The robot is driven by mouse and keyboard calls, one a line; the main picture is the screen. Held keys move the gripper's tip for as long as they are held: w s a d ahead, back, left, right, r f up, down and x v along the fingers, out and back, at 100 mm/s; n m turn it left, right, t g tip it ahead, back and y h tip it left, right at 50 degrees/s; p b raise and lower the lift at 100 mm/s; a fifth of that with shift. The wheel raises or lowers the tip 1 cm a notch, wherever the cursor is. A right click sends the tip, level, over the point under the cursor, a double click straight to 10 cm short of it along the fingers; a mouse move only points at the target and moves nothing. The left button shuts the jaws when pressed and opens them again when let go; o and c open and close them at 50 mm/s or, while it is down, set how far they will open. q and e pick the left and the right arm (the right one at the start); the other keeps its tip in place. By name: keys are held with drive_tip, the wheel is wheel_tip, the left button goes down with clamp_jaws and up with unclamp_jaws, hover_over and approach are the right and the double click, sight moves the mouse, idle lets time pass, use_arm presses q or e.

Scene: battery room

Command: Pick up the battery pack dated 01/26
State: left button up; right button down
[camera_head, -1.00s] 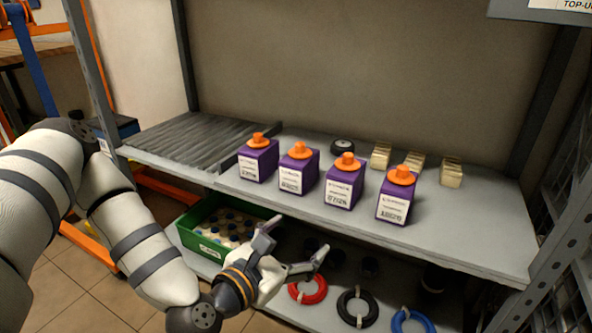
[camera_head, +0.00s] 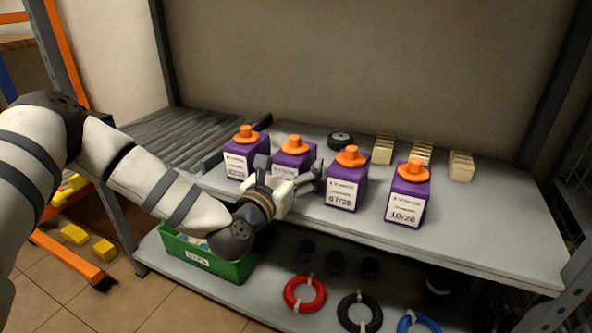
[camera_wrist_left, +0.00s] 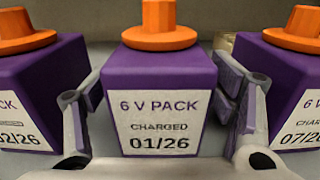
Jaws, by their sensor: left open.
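The battery pack dated 01/26 (camera_wrist_left: 159,90) is purple with an orange cap and a white label, upright in the middle of the left wrist view. In the head view it is the second pack from the left (camera_head: 294,160), its lower front hidden by my gripper. My left gripper (camera_head: 290,174) is open in front of this pack. In the left wrist view the fingers of the left gripper (camera_wrist_left: 160,98) stand on either side of the pack, with gaps; I cannot tell any contact. My right gripper is not in view.
Neighbouring packs stand close: the leftmost (camera_head: 240,158), one dated 07/26 (camera_head: 344,188) and one dated 10/26 (camera_head: 407,200). A black round item (camera_head: 340,140) and pale blocks (camera_head: 383,150) are behind. A green crate (camera_head: 215,264) and cable rings (camera_head: 305,294) lie on the lower shelf.

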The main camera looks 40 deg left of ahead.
use_arm(q)
drive_tip(key=shift+w+a, duration=0.15)
drive_tip(key=shift+w, duration=0.35)
clamp_jaws()
drive_tip(key=shift+r, duration=0.15)
drive_tip(key=shift+r, duration=0.1)
